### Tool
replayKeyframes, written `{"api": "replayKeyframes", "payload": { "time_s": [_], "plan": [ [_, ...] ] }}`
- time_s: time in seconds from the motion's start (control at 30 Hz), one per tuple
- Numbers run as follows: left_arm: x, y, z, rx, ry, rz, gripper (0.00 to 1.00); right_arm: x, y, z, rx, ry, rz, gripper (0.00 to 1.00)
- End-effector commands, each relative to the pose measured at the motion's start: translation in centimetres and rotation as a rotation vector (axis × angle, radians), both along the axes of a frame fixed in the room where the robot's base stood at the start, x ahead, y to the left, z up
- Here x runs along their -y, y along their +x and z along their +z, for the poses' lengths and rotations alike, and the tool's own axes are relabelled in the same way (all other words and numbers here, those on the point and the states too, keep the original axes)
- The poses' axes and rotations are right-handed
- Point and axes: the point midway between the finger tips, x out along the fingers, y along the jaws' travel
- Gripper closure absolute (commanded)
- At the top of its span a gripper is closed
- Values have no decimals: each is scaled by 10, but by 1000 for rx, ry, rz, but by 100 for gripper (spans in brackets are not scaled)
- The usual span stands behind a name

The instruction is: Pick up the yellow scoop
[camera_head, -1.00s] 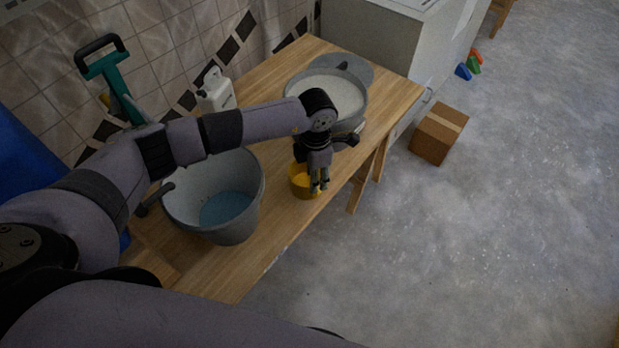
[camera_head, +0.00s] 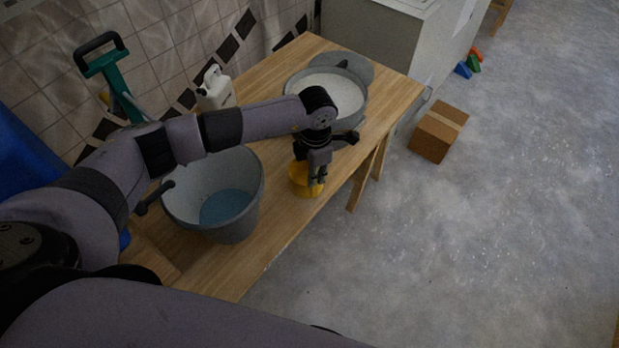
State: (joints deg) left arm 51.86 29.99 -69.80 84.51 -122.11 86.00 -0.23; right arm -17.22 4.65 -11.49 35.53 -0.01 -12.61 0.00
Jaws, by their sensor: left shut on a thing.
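The yellow scoop (camera_head: 298,186) is on the wooden table near its front edge, between the grey bucket and the pot of white material. My left gripper (camera_head: 315,184) points down at the scoop's right side and is shut on it. The gripper and wrist hide part of the scoop. I cannot tell whether the scoop still touches the table. My right gripper is not in view.
A grey bucket (camera_head: 247,215) with blue contents stands left of the scoop. A grey pot (camera_head: 350,124) holding white material stands behind. A white jug (camera_head: 214,88) is near the wall. A cardboard box (camera_head: 432,141) lies on the floor.

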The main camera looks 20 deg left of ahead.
Motion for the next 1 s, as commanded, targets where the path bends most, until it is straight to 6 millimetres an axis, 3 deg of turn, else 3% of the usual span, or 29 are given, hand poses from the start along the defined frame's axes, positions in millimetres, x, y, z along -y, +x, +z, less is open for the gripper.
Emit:
{"api": "replayKeyframes", "payload": {
  "time_s": [0.27, 0.47, 0.67, 1.0],
  "plan": [
    [0, 1, 3, 1, 0, 0, 100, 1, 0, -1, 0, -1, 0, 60],
    [0, 2, 20, 5, -1, 1, 100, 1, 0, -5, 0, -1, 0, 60],
    [0, 2, 65, 8, -1, -2, 100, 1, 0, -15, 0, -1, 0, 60],
    [0, 1, 159, 6, 1, -1, 100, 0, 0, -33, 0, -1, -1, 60]
  ]
}}
